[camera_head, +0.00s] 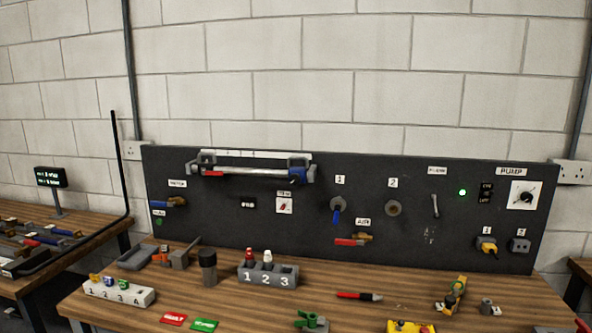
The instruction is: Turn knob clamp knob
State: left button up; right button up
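A small grey block with a green knob-like top (311,320) sits at the front middle edge of the wooden bench, cut by the bottom of the picture. It looks like a clamp with a knob, but it is too small to be sure. A round black dial (522,197) sits on a white plate under the "PUMP" label on the dark panel. Neither of my grippers shows in this view, and nothing is seen touching the green-topped block.
The dark panel (330,262) stands behind the bench (250,312) with valves and switches. Bare wood lies around the pen.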

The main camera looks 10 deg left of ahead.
aim_at(295, 179)
jog(key=z, duration=2.4)
jog(key=i, duration=0.1)
jog(key=u, duration=3.6)
jog(key=k, duration=1.15)
jog(key=z, duration=0.55)
jog(key=i, duration=1)
jog(key=z, duration=0.05)
